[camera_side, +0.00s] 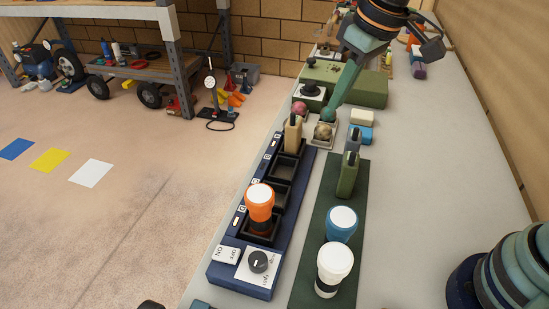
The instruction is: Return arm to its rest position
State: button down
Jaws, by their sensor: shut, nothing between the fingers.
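My gripper (328,113) shows at the upper middle, at the lower end of a slim green link that slants down to the left. Its fingers are shut and empty. The tip is just above or beside a small tray holding a beige ball (323,131); I cannot tell whether it touches. A pinkish ball (299,108) is left of the tip.
A dark blue rack (222,270) holds an orange-and-white capped piece (260,202) and a tan piece (292,134). A green strip (312,285) carries a blue capped piece (342,224), a white one (335,262) and a green block (348,174).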

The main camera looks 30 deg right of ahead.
jog(key=s+d+m+t+h, duration=0.1)
jog(key=s+d, duration=0.6)
jog(key=d, duration=0.7)
jog(key=shift+m+t, duration=0.8)
jog(key=shift+m, duration=0.6)
jog(key=shift+s+f, duration=0.1)
